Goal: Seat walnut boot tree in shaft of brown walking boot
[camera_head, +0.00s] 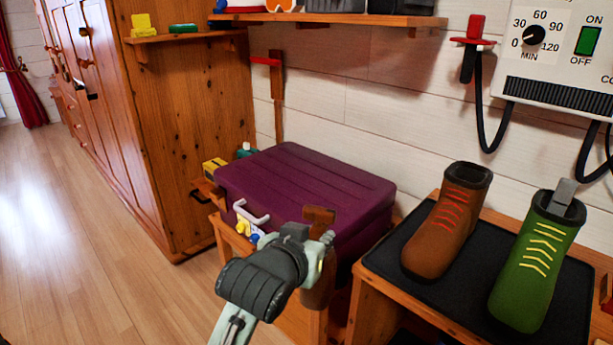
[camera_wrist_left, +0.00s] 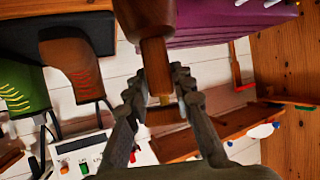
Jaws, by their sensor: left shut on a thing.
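The walnut boot tree (camera_head: 318,284) is in my left gripper (camera_head: 318,242), in front of the purple suitcase. Its handle end sticks up above the jaws and its thicker brown part hangs below, partly hidden by the gripper. In the left wrist view the fingers (camera_wrist_left: 160,85) are shut on the narrow neck of the boot tree (camera_wrist_left: 155,55). The brown walking boot (camera_head: 443,225) with red laces stands upright on a black mat, to the right of the gripper and apart from it. Its dark shaft opening faces up. The boot also shows in the left wrist view (camera_wrist_left: 72,62). My right gripper is not in view.
A green boot (camera_head: 530,270) with a grey insert (camera_head: 563,196) stands right of the brown boot on the black mat (camera_head: 400,262). The purple suitcase (camera_head: 300,185) is behind my gripper. A timer box (camera_head: 560,50) with hanging hoses is on the wall above the boots.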

